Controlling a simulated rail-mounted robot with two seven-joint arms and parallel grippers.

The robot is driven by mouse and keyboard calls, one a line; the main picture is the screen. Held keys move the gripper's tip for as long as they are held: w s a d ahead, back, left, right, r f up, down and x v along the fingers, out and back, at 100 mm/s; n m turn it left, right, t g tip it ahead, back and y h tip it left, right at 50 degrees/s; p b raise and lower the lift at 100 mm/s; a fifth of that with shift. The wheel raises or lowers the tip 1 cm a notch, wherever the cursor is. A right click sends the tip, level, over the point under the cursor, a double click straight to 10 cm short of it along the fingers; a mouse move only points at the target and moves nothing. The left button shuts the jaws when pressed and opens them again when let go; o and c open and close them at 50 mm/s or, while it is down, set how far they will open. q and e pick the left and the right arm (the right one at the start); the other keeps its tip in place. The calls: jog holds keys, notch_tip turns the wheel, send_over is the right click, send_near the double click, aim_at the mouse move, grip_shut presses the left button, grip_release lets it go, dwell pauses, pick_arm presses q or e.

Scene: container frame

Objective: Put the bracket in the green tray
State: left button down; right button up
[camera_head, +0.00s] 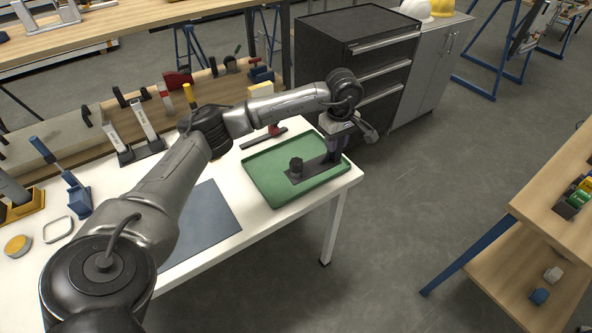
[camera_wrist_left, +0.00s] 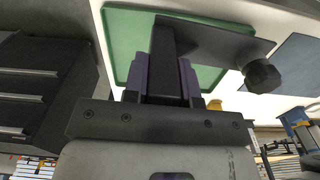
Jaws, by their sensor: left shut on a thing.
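The bracket (camera_head: 314,170) is a dark flat plate with a round black knob at one end. It is over the green tray (camera_head: 268,158), within its outline in the head view; I cannot tell whether it touches the tray floor. My left gripper (camera_head: 334,150) is shut on the bracket's upright part at the end away from the knob. In the left wrist view, the bracket (camera_wrist_left: 225,42) extends right from between the purple-padded fingers of the gripper (camera_wrist_left: 165,75), with the green tray (camera_wrist_left: 122,35) behind it. My right gripper is not in view.
The tray lies near the white table's right corner. A grey mat (camera_head: 205,222) lies to its left. Clamps and tools stand along the table's back and left. A black drawer cabinet (camera_head: 340,45) stands behind the table. Open floor lies to the right.

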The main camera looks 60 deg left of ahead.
pick_arm(q)
jog(key=shift+n, duration=0.3)
jog(key=shift+s+a+f+b, duration=0.4)
jog(key=shift+a+f+b, duration=0.3)
jog(key=shift+a+f, duration=1.2)
jog(key=shift+s+a+f+b, duration=0.35)
jog(key=shift+a+f+b, duration=0.4)
jog(key=shift+a+f, duration=1.2)
jog(key=shift+s+a+f+b, duration=0.4)
jog(key=shift+a+f+b, duration=0.3)
jog(key=shift+a+f, duration=1.2)
jog(key=shift+a+r, duration=0.1)
jog(key=shift+a, duration=0.3)
jog(key=c, duration=0.9)
grip_release()
jog(key=shift+f, duration=0.2)
jog(key=shift+r, duration=0.15)
notch_tip(320, 180, up, 12)
jog(key=p, duration=0.3)
